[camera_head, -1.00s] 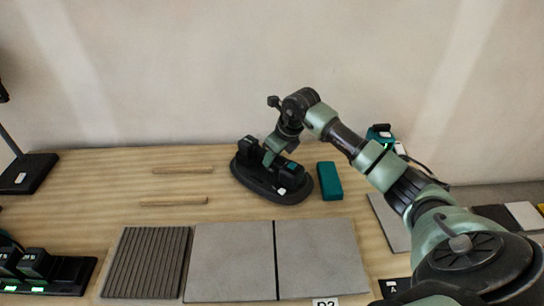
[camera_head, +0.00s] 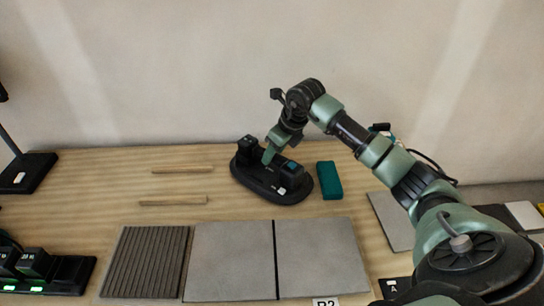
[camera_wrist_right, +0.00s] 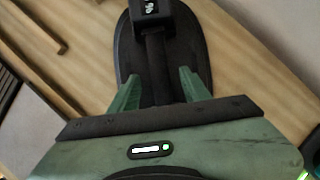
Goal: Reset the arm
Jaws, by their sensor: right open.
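My right arm reaches in from the right in the head view. Its green right gripper (camera_head: 270,155) is low over a black oval stand (camera_head: 285,196) at the back middle of the table. In the right wrist view, the gripper (camera_wrist_right: 158,88) is open, with its two green fingers apart. A black tool (camera_wrist_right: 152,48) with a blocky end lies on the stand, and its bar shows between the fingers. The tool's blocky end also shows in the head view (camera_head: 246,146). I cannot tell whether either finger touches the tool. My left gripper is not in view.
A teal block (camera_head: 329,180) lies just right of the stand. Two wooden sticks (camera_head: 183,170) lie to its left. Grey tiles (camera_head: 230,262) and a ribbed dark panel (camera_head: 147,262) cover the front. A black charger-like unit (camera_head: 60,275) is front left. A plain wall stands behind.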

